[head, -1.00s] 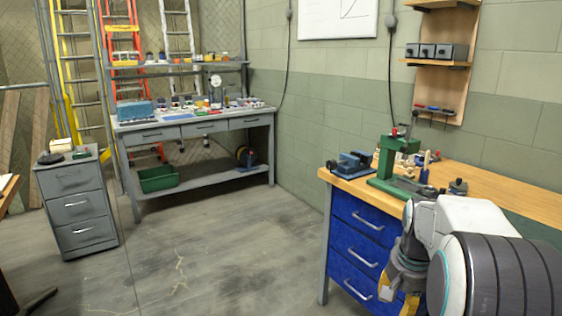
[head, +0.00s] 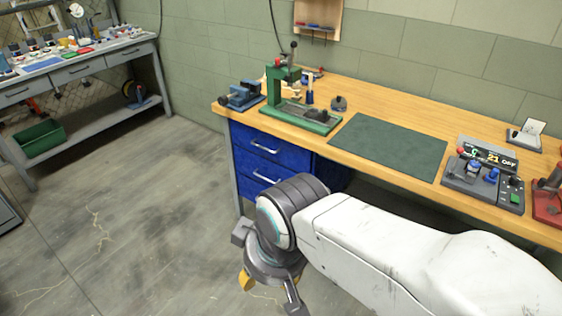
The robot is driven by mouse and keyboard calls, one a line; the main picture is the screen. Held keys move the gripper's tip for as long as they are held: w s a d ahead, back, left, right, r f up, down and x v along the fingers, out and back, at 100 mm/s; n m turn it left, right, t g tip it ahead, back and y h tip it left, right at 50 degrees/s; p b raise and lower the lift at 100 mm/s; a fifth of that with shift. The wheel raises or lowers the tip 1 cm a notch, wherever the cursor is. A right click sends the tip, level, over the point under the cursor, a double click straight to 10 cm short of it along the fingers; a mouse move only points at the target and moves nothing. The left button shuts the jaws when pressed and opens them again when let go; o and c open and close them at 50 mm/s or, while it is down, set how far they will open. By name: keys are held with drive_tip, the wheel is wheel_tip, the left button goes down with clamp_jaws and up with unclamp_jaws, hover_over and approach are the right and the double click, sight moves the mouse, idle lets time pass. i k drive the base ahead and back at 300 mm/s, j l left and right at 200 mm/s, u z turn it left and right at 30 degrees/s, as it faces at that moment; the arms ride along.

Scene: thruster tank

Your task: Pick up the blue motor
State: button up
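I cannot single out the blue motor for sure. Small blue cylinder-like parts (head: 473,168) sit on the grey test unit (head: 464,184) with a lit display, at the right of the wooden bench. A small blue upright item (head: 309,97) also stands by the green press. My gripper (head: 268,288) hangs over the floor in front of the bench's blue drawers, low in the picture and well apart from these items. Its wrist hides part of it, so I cannot tell whether it is open. I see nothing held in it.
The wooden bench (head: 400,104) runs along the wall. On it are a blue vise (head: 240,96), a green press (head: 283,88), a bare dark green mat (head: 390,146) and a red tool (head: 549,200). A grey workbench (head: 95,66) stands left. The floor between is clear.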

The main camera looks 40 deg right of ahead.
sight(473, 166)
drive_tip(key=z, duration=2.35)
